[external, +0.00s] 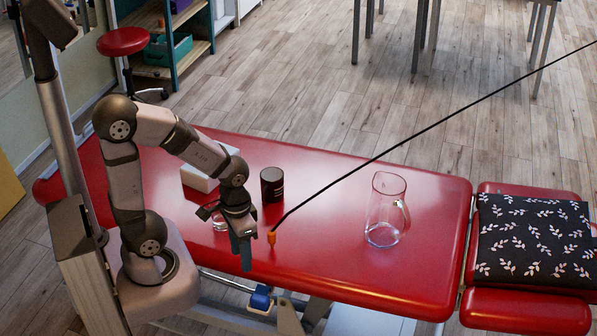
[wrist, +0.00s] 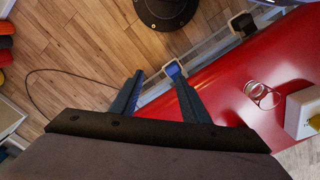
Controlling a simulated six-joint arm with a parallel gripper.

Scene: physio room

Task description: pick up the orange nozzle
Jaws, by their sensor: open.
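The orange nozzle (external: 272,239) is at the end of a black hose (external: 385,153), over the near part of the red treatment table (external: 330,175). The hose slopes from it to the upper right edge of the picture. I cannot tell whether the nozzle touches the table. My gripper (external: 246,258) points down just left of the nozzle, apart from it, near the table's front edge. In the wrist view my gripper (wrist: 159,76) is open with nothing between its fingers. The nozzle does not show in the wrist view.
A small glass (external: 219,221) stands by my wrist, partly hidden. A white box (external: 199,179) and a dark cup (external: 271,184) stand behind, and a glass pitcher (external: 385,212) to the right. A leaf-patterned cushion (external: 532,240) lies far right.

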